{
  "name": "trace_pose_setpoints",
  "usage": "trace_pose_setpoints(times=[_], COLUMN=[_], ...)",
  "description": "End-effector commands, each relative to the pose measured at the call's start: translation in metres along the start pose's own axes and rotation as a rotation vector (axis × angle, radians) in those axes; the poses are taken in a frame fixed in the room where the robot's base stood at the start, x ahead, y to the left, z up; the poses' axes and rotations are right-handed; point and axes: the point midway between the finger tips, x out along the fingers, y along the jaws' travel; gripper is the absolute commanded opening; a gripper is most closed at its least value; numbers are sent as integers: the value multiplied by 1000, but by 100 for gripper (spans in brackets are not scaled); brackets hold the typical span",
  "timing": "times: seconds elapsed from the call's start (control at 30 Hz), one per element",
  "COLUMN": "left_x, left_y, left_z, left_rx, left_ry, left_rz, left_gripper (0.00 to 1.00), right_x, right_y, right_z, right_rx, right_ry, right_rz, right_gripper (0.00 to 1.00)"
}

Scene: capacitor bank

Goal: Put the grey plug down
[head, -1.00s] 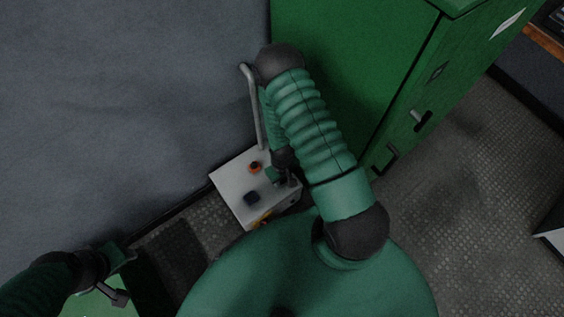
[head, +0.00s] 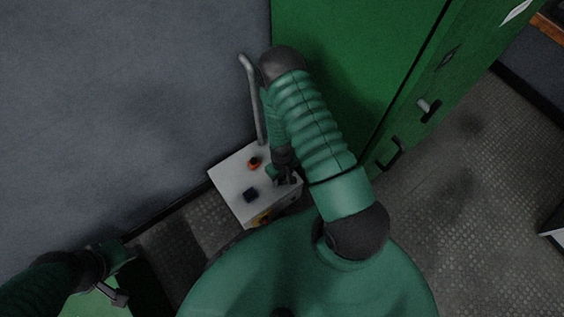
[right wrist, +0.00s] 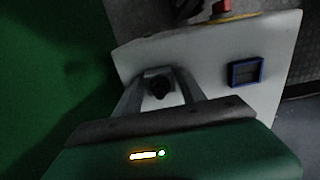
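My right gripper (head: 285,180) is over the right part of a white box (head: 228,181), partly hidden by my own arm. In the right wrist view its two grey fingers (right wrist: 160,84) stand on either side of a small dark round piece. I cannot tell whether they touch it, or whether it is the grey plug. The box top (right wrist: 205,58) also shows a dark blue square frame (right wrist: 245,72). My left gripper (head: 118,280) is at the lower left, with a small grey piece at it that I cannot make out. I cannot pick out the grey plug for certain.
An orange-red button (head: 254,162) is on the box top. A bent grey bar (head: 250,95) rises behind the box. A green cabinet (head: 345,45) with handles stands at the right, close to my right arm. A grey wall or panel (head: 120,100) fills the upper left.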

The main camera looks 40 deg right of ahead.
Motion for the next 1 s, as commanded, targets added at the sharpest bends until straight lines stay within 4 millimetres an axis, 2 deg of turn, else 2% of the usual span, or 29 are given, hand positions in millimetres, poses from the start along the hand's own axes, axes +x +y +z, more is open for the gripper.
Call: trace_pose_setpoints(times=[0.33,0.43,0.8,1.0], left_x=[-1,-6,-62,-72], left_y=[0,0,0,0], left_z=[0,-2,-15,-17], left_rx=[0,0,0,0], left_ry=[0,0,0,0], left_rz=[0,0,0,0], left_gripper=[36,36,36,36], right_x=[-1,-10,-106,-131], right_y=[0,0,0,0], right_z=[0,0,-1,0], right_rx=[0,0,0,0], right_ry=[0,1,2,1], right_rz=[0,0,0,0], right_gripper=[57,57,57,57])
